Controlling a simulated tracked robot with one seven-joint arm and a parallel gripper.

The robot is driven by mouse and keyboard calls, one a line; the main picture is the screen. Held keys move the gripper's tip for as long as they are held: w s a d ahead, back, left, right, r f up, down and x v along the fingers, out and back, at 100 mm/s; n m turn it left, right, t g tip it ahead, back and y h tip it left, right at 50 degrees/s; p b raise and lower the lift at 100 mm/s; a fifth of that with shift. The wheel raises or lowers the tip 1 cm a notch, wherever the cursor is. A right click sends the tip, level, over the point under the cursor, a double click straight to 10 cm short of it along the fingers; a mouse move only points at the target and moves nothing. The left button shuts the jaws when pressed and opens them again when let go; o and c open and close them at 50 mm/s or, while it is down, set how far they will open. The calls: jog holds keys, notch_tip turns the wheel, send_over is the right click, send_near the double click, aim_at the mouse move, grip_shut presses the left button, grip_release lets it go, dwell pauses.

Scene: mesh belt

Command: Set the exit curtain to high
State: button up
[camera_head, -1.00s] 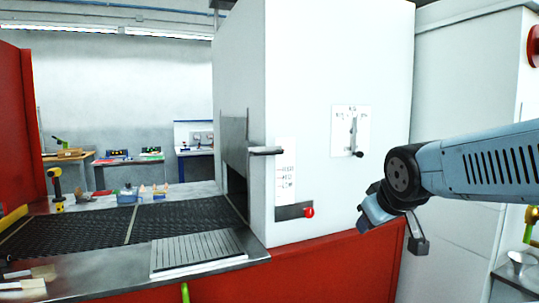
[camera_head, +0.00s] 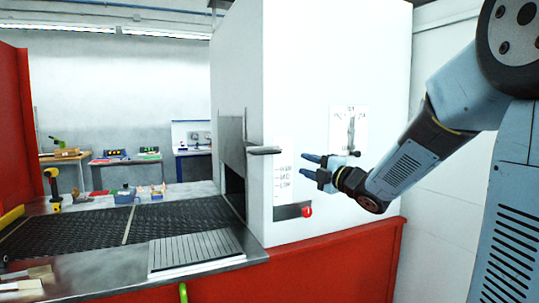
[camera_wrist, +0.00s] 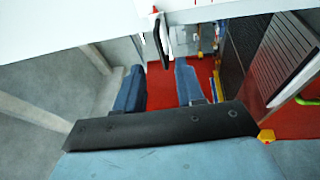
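The exit curtain (camera_head: 232,142) is a grey metal plate hanging over the opening in the white housing. A bar handle (camera_head: 265,150) sticks out beside it, level with the top mark of a scale plate (camera_head: 284,178) reading HIGH, MID and LOW. My gripper (camera_head: 307,165) is open and empty, to the right of the scale plate, pointing left. In the wrist view the fingers (camera_wrist: 157,72) are apart, and a dark bar, apparently the handle (camera_wrist: 162,40), shows beyond their tips. No contact with it is visible.
A red knob (camera_head: 306,211) sits below the scale plate. A second scale with a slider (camera_head: 352,130) is on the housing, near my wrist. The mesh belt (camera_head: 120,228) and a ridged metal plate (camera_head: 195,250) lie left. Blocks and a blue item (camera_head: 124,196) stand behind the belt.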

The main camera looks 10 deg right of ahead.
aim_at(269, 153)
jog(key=w+a, duration=0.3)
jog(key=w+a+r+n+y, duration=0.1)
jog(key=w+a, duration=0.2)
jog(key=a, duration=0.1)
jog(key=w+a+r+n, duration=0.1)
jog(key=w+a, duration=0.2)
jog(key=w, duration=0.1)
jog(key=shift+a+g+y, duration=0.2)
jog(key=shift+g+y, duration=0.2)
grip_shut()
dwell(0.5)
